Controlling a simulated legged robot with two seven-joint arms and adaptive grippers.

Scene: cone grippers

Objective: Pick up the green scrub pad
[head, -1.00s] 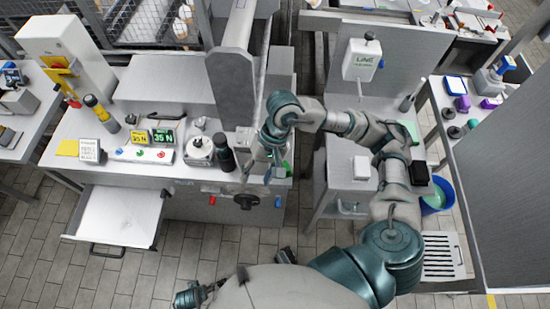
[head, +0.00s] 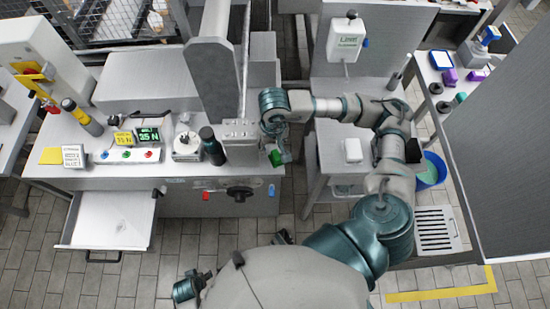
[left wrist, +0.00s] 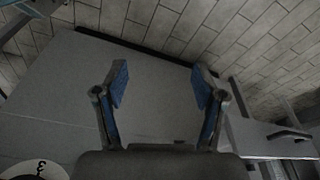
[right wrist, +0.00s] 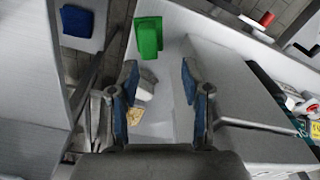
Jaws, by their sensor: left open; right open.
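The green scrub pad (head: 275,158) is a small bright green block near the right front edge of the left workbench in the head view. In the right wrist view the green block (right wrist: 148,37) is ahead, beyond the fingertips and between them from side to side. My right gripper (head: 283,156) is beside the pad in the head view and partly overlaps it. In the right wrist view my right gripper (right wrist: 158,82) is open, with nothing between its fingers. My left gripper (left wrist: 160,88) is open and empty in the left wrist view, above a plain grey surface.
A grey block (head: 240,132) and a black bottle (head: 212,146) stand left of the pad. An open drawer (head: 108,218) juts from the bench. A gap of floor separates this bench from the right one, which holds a white box (head: 352,149). A blue bucket (head: 430,170) stands farther right.

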